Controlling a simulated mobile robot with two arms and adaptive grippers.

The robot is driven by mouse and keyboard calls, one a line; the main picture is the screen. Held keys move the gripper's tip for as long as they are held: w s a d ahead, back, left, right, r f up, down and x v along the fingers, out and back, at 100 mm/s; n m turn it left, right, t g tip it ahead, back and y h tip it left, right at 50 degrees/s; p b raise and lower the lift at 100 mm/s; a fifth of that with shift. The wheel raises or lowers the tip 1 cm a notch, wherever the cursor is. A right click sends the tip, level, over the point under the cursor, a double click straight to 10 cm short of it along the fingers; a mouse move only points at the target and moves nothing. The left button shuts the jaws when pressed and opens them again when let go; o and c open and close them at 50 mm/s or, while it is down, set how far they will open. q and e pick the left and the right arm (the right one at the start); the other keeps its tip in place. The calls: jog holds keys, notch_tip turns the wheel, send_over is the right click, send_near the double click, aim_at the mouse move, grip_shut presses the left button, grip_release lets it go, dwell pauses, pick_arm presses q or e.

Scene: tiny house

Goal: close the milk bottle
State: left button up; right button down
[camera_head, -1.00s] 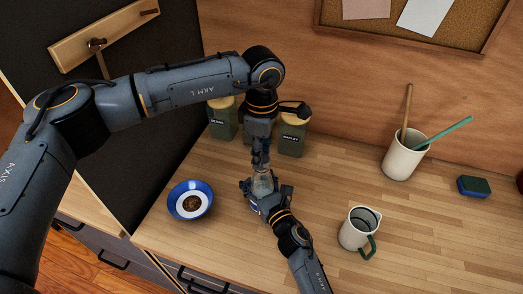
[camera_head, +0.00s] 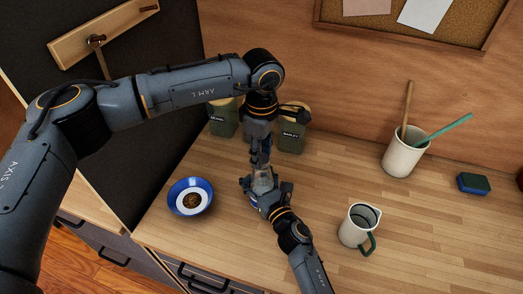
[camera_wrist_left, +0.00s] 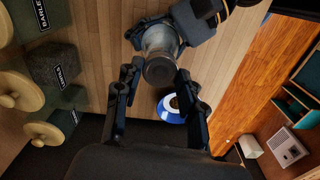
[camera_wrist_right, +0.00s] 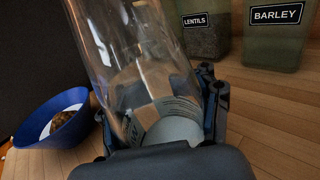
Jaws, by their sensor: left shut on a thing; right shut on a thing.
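The clear glass milk bottle (camera_head: 263,181) stands upright above the counter, mostly hidden by my grippers. In the right wrist view the bottle (camera_wrist_right: 125,60) fills the middle, with a pale rounded shape at its lower end. My right gripper (camera_head: 266,190) is shut around the bottle's body. My left gripper (camera_head: 261,161) points down from above at the bottle's top and is shut on a dark round piece, apparently the cap (camera_wrist_left: 160,71). The cap lies in line with the bottle's mouth. I cannot tell whether it touches the mouth.
A blue bowl (camera_head: 176,203) with dark contents stands left of the bottle. Labelled jars (camera_head: 223,121) stand behind it. A jug (camera_head: 353,232), a utensil cup (camera_head: 401,160) and a sponge (camera_head: 474,184) are to the right. The counter's right part has free room.

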pick_arm(q)
jog(key=m, duration=1.7)
jog(key=shift+d+m, duration=0.1)
jog(key=shift+m, duration=0.3)
jog(key=m, duration=0.6)
jog(key=shift+m, duration=0.3)
jog(key=o, duration=0.7)
